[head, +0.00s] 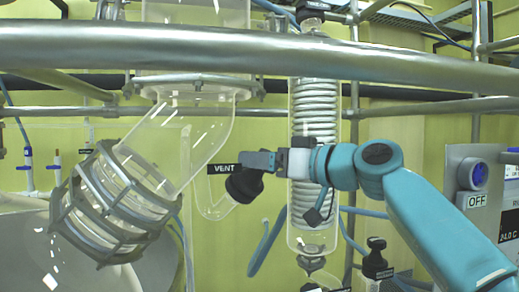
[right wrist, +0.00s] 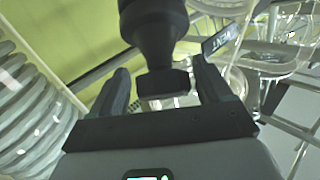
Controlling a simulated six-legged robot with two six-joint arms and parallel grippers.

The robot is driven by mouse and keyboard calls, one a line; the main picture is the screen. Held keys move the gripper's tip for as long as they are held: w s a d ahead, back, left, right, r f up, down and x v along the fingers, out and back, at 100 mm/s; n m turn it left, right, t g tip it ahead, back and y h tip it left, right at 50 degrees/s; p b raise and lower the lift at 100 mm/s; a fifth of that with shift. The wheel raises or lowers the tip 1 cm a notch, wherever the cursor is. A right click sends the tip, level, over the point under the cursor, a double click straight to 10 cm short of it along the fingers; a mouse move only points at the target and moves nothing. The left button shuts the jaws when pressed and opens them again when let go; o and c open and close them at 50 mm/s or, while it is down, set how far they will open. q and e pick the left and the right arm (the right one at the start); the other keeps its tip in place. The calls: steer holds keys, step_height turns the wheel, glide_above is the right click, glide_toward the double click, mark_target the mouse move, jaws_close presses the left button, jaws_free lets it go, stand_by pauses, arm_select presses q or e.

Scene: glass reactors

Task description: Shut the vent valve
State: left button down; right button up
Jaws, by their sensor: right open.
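The vent valve (head: 244,186) is a black knob on a curved glass side tube, beside a black tag (head: 221,169) reading VENT. My right gripper (head: 262,161) is at the valve, reaching in from the right. In the right wrist view the valve (right wrist: 154,30) is a dark stem ending in a flat handle. The handle lies between the two open fingers of my right gripper (right wrist: 163,88). Gaps show beside the handle, so the fingers do not appear closed on it. The VENT tag (right wrist: 221,41) is just beyond the right finger. My left gripper is not in view.
A thick metal rail (head: 240,47) crosses above the arm. A glass coil condenser (head: 314,110) stands close behind my gripper. A caged glass elbow (head: 120,200) is at the left. A grey panel with a blue knob (head: 478,174) is at the right.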

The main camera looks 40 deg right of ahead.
steer(key=shift+w+a+r, duration=0.1)
steer(key=shift+w+a, duration=0.2)
steer(key=shift+w, duration=0.3)
steer(key=shift+a, duration=0.1)
steer(key=shift+s+d, duration=0.25)
steer(key=shift+s, duration=0.05)
steer(key=shift+w, duration=0.35)
steer(key=c, duration=0.3)
steer(key=shift+a, duration=0.15)
steer(key=c, duration=0.7)
steer(key=shift+o, duration=0.2)
steer(key=shift+p, duration=0.3)
